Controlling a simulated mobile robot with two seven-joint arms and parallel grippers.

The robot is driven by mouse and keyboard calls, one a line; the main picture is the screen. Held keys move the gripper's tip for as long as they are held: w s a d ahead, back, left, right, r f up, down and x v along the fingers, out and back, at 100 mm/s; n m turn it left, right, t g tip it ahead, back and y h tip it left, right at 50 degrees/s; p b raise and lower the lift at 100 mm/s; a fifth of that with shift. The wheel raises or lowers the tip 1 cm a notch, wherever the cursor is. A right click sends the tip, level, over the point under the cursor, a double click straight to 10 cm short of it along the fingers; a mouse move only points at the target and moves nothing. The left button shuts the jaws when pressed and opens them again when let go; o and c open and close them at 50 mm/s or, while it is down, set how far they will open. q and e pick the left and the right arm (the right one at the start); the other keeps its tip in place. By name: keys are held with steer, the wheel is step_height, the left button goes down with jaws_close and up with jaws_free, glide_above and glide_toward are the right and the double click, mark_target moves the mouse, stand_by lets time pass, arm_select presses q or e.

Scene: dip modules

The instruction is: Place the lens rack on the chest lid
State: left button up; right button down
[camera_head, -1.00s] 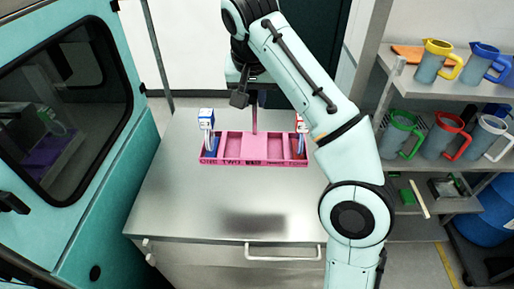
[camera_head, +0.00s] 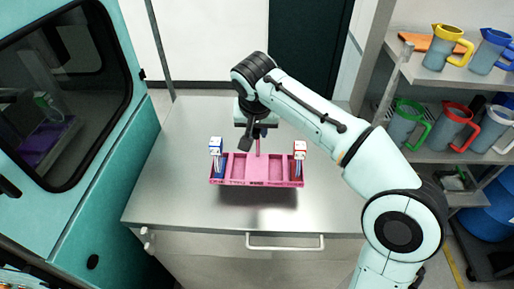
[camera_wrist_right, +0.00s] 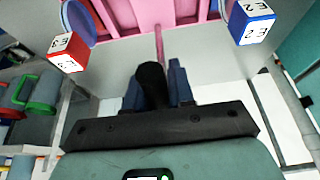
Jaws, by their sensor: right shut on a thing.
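The lens rack is a pink tray (camera_head: 257,183) with several compartments, lettering on its front wall and an upright central handle (camera_head: 258,147). My right gripper (camera_head: 258,134) is shut on the top of this handle. The rack hangs level over the grey metal chest lid (camera_head: 180,205), and its shadow lies close below its front. A blue-and-white cube (camera_head: 216,145) stands at its left end and a red-and-white cube (camera_head: 300,149) at its right end. In the right wrist view the handle (camera_wrist_right: 159,45) runs to the gripper (camera_wrist_right: 155,85). My left gripper is out of view.
A teal cabinet with a dark window (camera_head: 70,80) stands close on the left. Shelves with several coloured-handled jugs (camera_head: 452,125) are on the right. The chest has a front bar handle (camera_head: 285,242). The lid around the rack is clear.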

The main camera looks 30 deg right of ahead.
mark_target(256, 163)
steer(key=f, duration=0.3)
steer(key=f+b, duration=0.1)
steer(key=f, duration=0.1)
steer(key=shift+w+f, duration=0.25)
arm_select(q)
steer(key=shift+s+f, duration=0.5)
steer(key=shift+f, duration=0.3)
arm_select(e)
steer(key=shift+w, duration=0.1)
steer(key=shift+f, duration=0.1)
steer(key=c, duration=1.4)
jaws_free()
steer(key=shift+f, duration=0.15)
steer(key=o, duration=0.4)
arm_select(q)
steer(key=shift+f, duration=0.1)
arm_select(e)
steer(key=shift+o, duration=0.2)
